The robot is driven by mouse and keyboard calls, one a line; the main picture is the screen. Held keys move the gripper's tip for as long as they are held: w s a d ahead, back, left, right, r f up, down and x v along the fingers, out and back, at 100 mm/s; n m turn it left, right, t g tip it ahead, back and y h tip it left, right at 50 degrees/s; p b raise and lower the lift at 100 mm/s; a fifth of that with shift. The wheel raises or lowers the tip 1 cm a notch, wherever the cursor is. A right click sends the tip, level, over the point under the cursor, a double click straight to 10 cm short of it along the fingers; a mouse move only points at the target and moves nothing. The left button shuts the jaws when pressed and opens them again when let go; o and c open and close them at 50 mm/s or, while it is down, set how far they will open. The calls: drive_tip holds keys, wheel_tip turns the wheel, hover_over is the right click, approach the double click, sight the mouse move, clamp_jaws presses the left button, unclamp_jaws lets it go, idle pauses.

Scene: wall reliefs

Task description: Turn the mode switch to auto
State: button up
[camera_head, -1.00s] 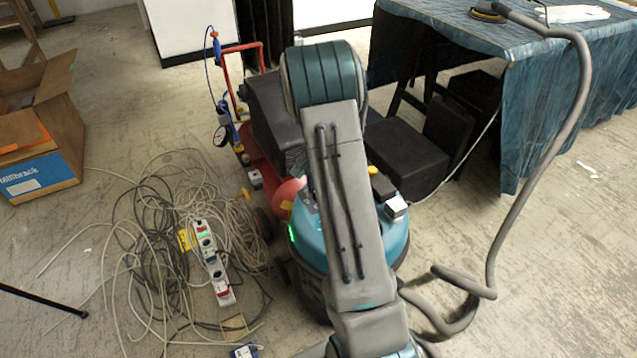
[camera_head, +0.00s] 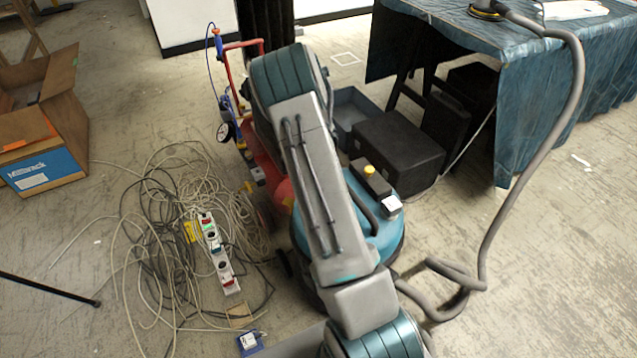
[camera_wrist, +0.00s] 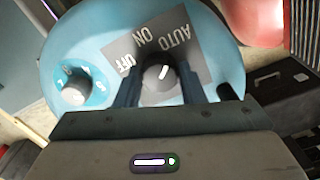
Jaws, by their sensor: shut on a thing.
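The mode switch (camera_wrist: 157,74) is a round dark knob on a grey label plate (camera_wrist: 196,60) in the wrist view. The plate reads OFF, ON and AUTO, upside down in this view. The knob's white mark points up and slightly right, towards AUTO. My gripper (camera_wrist: 162,88) is shut on the knob, one dark finger on each side. The plate is on the blue top of a round vacuum-like machine (camera_head: 385,238).
A second, light dial (camera_wrist: 75,90) sits left of the plate. A black case (camera_head: 398,150) stands behind the machine. Tangled cables and a power strip (camera_head: 220,262) lie on the floor to the left. A grey hose (camera_head: 505,225) loops to the right, near a cloth-covered table (camera_head: 535,85).

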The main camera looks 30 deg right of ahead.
drive_tip(key=shift+m+p, duration=0.55)
drive_tip(key=shift+m, duration=0.55)
drive_tip(key=o, duration=1)
drive_tip(key=shift+r, duration=0.1)
wheel_tip(320, 180, up, 14)
drive_tip(key=p, duration=0.3)
